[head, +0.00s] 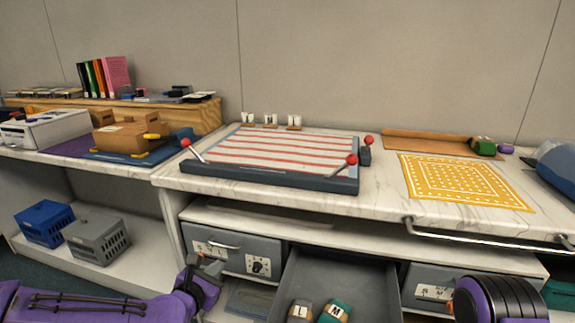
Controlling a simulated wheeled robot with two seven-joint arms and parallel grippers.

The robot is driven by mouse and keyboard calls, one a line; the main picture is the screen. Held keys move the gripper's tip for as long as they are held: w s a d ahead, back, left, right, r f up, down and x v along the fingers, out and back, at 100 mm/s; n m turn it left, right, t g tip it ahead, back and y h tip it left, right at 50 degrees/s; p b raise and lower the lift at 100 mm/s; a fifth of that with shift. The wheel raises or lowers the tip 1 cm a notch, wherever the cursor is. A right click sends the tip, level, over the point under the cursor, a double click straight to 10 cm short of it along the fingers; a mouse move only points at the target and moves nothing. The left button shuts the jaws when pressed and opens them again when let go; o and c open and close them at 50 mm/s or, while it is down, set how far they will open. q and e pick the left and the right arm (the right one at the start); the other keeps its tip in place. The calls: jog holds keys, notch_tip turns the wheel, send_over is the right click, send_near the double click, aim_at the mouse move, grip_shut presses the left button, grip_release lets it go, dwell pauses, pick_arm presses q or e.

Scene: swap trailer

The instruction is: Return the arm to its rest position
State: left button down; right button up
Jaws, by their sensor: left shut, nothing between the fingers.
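My left arm (90,304), purple and black, comes in from the lower left. My left gripper (208,264) is at its end, low in front of the closed grey drawer at the left under the counter. It is shut and empty. Part of my right arm (500,302), a purple and black joint, shows at the lower right. My right gripper is outside the view.
An open grey drawer (350,268) holds packets marked L and M. Above, the marble counter (385,205) carries a striped board (285,150) with red-knobbed levers and a yellow patterned mat (460,180). A metal rail (480,240) runs along the front edge.

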pick_arm(q)
jog(key=s+a+f+m+g+y, duration=0.3)
jog(key=s+f+m+g, duration=0.6)
jog(key=s+f+m, duration=1.35)
jog(key=s+a+f+m+g+y, duration=0.1)
jog(key=s+a+f, duration=0.15)
jog(key=s, duration=0.35)
jog(key=s+a+f+g+y, duration=0.1)
jog(key=s+a, duration=0.2)
jog(key=s, duration=0.3)
notch_tip(320, 180, up, 15)
jog(key=s+p, duration=0.1)
jog(key=p, duration=1.3)
jog(key=shift+d+f+p, duration=0.15)
jog(key=shift+d+p, duration=0.1)
jog(key=shift+p, duration=0.05)
jog(key=shift+m, duration=0.25)
